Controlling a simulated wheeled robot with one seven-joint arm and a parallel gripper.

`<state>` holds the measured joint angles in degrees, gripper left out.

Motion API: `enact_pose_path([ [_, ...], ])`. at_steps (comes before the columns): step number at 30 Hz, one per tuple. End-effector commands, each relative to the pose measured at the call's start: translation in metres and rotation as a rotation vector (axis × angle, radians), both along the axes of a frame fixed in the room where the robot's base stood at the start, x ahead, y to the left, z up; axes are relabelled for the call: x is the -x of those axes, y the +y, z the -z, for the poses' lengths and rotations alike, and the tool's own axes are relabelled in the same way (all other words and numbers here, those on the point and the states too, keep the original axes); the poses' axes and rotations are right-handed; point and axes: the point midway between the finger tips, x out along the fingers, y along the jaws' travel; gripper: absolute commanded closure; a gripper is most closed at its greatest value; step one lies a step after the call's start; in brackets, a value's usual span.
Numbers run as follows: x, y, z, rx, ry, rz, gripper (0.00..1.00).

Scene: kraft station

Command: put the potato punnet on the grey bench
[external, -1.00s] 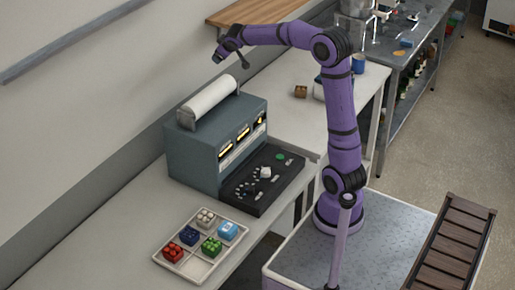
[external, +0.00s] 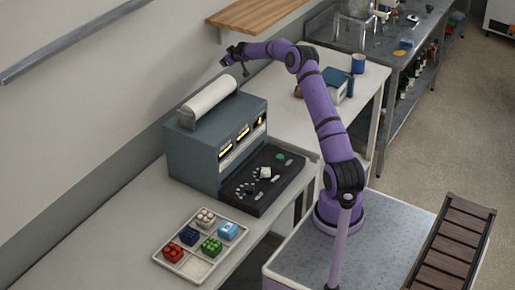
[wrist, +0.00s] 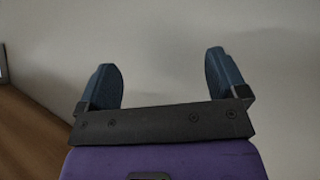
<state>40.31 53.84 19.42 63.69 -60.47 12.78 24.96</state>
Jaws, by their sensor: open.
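My gripper (external: 236,66) is raised beside the wall, above and behind the grey-blue machine. In the wrist view my gripper (wrist: 164,82) is open, its two fingers wide apart with only bare wall between them. A small brown item (external: 297,93) on the white worktop, partly hidden by my arm, may be the potato punnet; I cannot tell for certain. A grey metal bench (external: 398,64) stands at the back right with items on it.
A blue-and-white box (external: 338,88) and a blue mug (external: 358,63) stand on the white worktop (external: 284,118). A wooden shelf (external: 255,17) juts from the wall near my gripper. The grey-blue machine (external: 208,150) and a tray of coloured blocks (external: 163,257) are nearer.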

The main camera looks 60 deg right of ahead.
Motion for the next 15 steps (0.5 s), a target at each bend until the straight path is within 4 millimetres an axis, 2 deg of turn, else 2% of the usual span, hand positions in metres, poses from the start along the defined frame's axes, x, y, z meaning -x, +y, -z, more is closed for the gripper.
enact_pose_path([
  [3, 0.021, -0.054, 0.038, -0.046, 0.006, 0.096, 0.08],
  [5, 0.04, -0.083, 0.053, -0.083, 0.015, 0.17, 0.08],
  [8, 0.081, -0.125, 0.074, -0.167, 0.042, 0.318, 0.08],
  [9, 0.101, -0.141, 0.081, -0.207, 0.057, 0.388, 0.08],
  [12, 0.15, -0.17, 0.095, -0.316, 0.095, 0.553, 0.08],
  [15, 0.197, -0.189, 0.106, -0.431, 0.13, 0.705, 0.08],
])
